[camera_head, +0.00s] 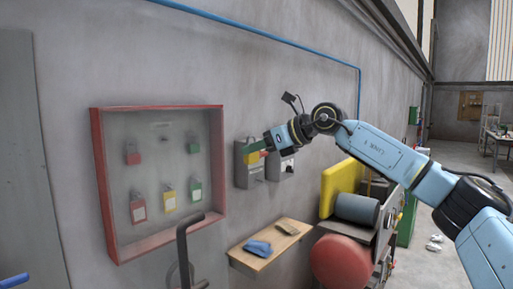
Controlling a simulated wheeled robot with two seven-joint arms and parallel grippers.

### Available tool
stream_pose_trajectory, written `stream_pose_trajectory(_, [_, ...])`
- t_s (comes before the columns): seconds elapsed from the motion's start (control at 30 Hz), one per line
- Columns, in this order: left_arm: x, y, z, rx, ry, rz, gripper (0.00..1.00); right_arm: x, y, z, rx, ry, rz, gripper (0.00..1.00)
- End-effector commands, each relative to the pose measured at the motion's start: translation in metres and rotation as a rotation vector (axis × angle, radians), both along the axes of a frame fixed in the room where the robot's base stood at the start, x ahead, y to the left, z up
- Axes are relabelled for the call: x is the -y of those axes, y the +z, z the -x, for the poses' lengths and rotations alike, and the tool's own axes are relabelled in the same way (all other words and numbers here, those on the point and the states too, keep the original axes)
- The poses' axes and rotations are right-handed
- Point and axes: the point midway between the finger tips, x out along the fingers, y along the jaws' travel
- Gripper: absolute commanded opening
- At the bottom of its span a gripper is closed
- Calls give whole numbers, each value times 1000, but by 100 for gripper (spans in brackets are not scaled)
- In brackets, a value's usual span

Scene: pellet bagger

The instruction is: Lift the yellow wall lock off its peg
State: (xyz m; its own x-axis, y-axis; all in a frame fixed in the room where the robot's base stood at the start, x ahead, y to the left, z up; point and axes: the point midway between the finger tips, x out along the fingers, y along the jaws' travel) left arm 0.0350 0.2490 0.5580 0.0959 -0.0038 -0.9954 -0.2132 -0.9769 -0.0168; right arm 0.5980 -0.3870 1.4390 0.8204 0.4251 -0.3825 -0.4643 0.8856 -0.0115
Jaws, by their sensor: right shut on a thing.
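My right gripper (260,146) reaches in from the right, to the left grey wall box (242,172). It is shut on a small yellow thing (263,154) in front of that box. The thing is mostly hidden by the jaws, so I cannot make out its shape or whether it hangs on a peg. Some green shows beside the fingers. Another yellow lock (168,195) hangs in the red-framed wall case (98,190), between a red lock (138,208) and a green lock (195,189). My left gripper is not in view.
A second grey box (287,165) is to the right. Below, a wooden shelf (250,262) holds blue gloves (257,248). A dark bent bar (182,240) stands before the case. A machine with a red round part (340,262) and yellow panel (338,188) stands right of the shelf.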

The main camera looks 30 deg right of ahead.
Motion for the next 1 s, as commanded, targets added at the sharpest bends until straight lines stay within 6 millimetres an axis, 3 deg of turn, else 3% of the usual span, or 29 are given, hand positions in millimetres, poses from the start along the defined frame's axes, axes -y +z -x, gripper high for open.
stream_pose_trajectory(0.47, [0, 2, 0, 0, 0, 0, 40, 1, 3, 1, 1, -1, 0, 17])
stream_pose_trajectory(1.0, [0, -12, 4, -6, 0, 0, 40, 8, 2, 26, 0, -1, 0, 17])
